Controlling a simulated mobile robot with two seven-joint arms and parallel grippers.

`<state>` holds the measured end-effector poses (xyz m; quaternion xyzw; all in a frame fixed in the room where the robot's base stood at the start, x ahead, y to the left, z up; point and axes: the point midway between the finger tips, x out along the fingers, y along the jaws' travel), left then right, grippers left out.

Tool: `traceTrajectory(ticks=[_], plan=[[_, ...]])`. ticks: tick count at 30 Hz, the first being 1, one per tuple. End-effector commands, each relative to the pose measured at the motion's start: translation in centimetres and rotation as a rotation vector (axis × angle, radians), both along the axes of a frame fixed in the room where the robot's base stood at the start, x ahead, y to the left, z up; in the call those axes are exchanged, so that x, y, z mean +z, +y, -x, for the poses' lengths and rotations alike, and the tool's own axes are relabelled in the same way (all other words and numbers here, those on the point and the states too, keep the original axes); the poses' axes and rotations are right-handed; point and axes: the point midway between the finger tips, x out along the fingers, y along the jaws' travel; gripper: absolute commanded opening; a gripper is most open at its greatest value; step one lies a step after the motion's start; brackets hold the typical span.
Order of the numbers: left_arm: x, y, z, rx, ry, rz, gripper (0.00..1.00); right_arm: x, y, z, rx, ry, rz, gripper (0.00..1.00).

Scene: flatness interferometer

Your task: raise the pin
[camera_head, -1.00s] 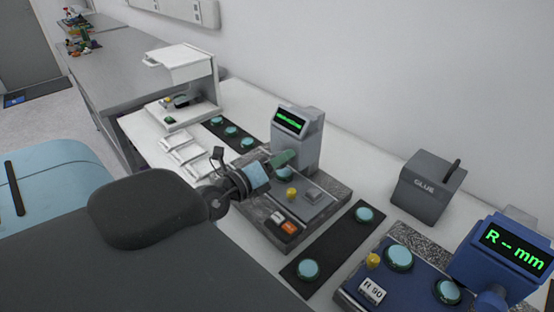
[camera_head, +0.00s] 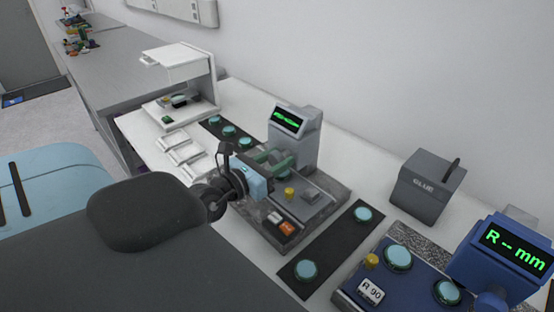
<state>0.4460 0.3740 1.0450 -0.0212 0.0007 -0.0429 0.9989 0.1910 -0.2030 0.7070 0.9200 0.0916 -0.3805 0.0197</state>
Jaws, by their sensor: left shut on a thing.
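The grey instrument (camera_head: 308,140) with a green-lit screen stands on a grey base (camera_head: 262,222) in the middle of the bench. My left gripper (camera_head: 279,160) is in front of its column, below the screen. Its green fingers are shut on a small grey part, mostly hidden by the fingers. A yellow knob (camera_head: 289,193) stands on the base, just below and apart from the fingers. I cannot tell which part is the pin. A teal disc under the fingers is mostly hidden. My right gripper is not in view.
A blue instrument (camera_head: 500,255) with a screen reading "R -- mm" stands at right front. A grey glue box (camera_head: 428,186) stands behind. A dark mat (camera_head: 335,243) holds two teal discs; another mat with discs (camera_head: 229,132) and white trays (camera_head: 180,150) lie left.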

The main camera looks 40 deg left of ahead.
Motion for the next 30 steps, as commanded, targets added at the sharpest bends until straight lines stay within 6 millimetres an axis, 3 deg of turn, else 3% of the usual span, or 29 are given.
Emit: traceTrajectory(ticks=[20,21,25,30], plan=[[0.04,0.01,0.0,0.0,-0.006,-0.06,0.15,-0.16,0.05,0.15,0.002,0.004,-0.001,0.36],[0.04,0.01,0.0,0.0,-0.005,-0.06,0.43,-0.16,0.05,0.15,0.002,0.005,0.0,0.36],[0.03,0.01,0.0,0.0,-0.005,-0.059,0.59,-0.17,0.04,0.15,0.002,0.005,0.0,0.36],[0.02,0.01,0.0,0.0,-0.005,-0.058,0.59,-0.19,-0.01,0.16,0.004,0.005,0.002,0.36]])
